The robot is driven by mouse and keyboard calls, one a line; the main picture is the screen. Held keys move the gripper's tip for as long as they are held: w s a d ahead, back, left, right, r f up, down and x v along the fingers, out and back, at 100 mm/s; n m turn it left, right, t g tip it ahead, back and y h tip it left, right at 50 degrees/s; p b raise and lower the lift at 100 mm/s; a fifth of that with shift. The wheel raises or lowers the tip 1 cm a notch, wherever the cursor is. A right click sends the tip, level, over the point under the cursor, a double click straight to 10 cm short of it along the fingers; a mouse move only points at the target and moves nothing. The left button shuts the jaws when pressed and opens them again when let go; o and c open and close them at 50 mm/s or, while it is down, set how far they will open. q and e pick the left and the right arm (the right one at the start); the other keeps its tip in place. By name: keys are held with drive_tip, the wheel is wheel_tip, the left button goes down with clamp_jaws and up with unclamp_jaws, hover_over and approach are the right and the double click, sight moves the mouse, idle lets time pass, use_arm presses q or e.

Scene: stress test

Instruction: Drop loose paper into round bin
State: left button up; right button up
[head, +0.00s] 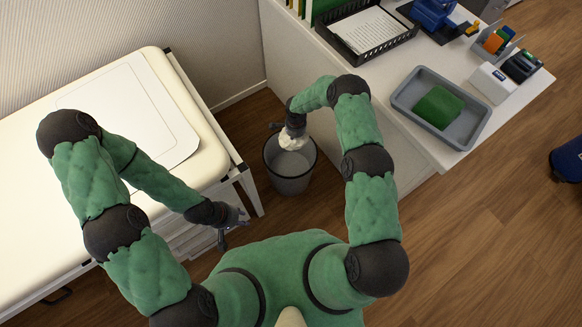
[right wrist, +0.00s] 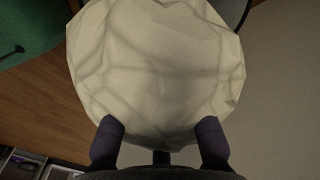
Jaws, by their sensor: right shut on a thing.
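A crumpled ball of whitish paper (head: 293,141) is held at the end of my right arm, over the mouth of the dark round bin (head: 291,184) on the floor. My right gripper (head: 291,130) is shut on the paper. In the right wrist view the paper (right wrist: 155,65) fills the upper middle, and the two dark fingertips of the gripper (right wrist: 159,130) press against its near side. The bin's inside is partly hidden by the paper and gripper. My left gripper (head: 234,229) is open and empty, low beside the padded table's corner.
A cream padded table (head: 40,190) with a white sheet (head: 135,110) stands left of the bin. A white counter (head: 405,125) stands right, bearing a black paper tray (head: 345,50) and a grey tray (head: 408,92) with a green cloth (head: 439,107).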

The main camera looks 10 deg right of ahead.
wheel_tip(320, 180, down, 6)
drive_tip(key=b, duration=0.3)
drive_tip(key=shift+b, duration=0.3)
drive_tip(key=shift+f, duration=0.1)
drive_tip(key=o, duration=1)
wheel_tip(320, 180, up, 12)
drive_tip(key=shift+s, duration=0.1)
idle(0.4)
